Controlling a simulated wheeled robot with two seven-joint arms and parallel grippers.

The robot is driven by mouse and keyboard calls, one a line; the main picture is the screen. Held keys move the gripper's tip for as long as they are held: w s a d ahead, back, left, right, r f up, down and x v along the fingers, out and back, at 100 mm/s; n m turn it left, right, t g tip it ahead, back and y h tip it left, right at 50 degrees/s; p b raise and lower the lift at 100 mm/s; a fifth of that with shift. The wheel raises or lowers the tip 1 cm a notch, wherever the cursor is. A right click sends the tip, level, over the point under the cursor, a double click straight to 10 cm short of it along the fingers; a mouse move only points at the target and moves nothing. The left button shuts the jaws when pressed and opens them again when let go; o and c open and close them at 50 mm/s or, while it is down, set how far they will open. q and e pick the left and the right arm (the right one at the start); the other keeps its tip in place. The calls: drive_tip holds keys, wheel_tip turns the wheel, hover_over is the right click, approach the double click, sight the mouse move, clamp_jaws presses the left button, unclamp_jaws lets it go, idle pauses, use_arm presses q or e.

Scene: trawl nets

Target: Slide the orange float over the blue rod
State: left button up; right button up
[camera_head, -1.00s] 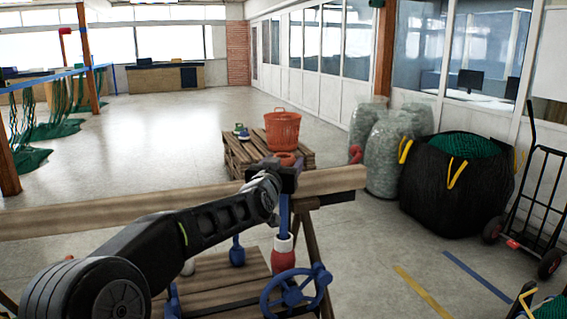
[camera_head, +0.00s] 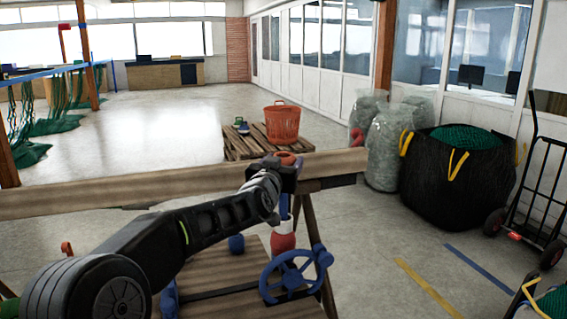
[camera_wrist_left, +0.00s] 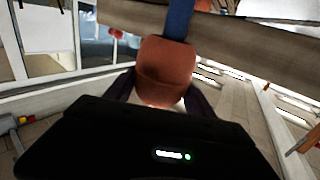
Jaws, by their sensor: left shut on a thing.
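The orange float (camera_head: 289,158) is held in my left gripper (camera_head: 287,172), at the upper end of the upright blue rod (camera_head: 283,204). Below the gripper, a short stretch of the rod shows above a red and white float (camera_head: 283,238). In the left wrist view, the orange float (camera_wrist_left: 165,72) sits between the dark fingers of my left gripper (camera_wrist_left: 163,92), and the blue rod (camera_wrist_left: 179,20) shows directly beyond it. The float's hole is hidden, so I cannot tell whether the rod passes through it. My right gripper is not in view.
A wooden beam (camera_head: 130,190) runs across behind the gripper. A blue handwheel (camera_head: 295,276) stands near the wooden bench top (camera_head: 225,300). An orange basket (camera_head: 282,124) on a pallet and a black net bag (camera_head: 455,195) stand farther off.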

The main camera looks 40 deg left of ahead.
use_arm(q)
drive_tip(key=o, duration=1.5)
drive_tip(key=shift+b+v, duration=0.85)
drive_tip(key=shift+v, duration=3.1)
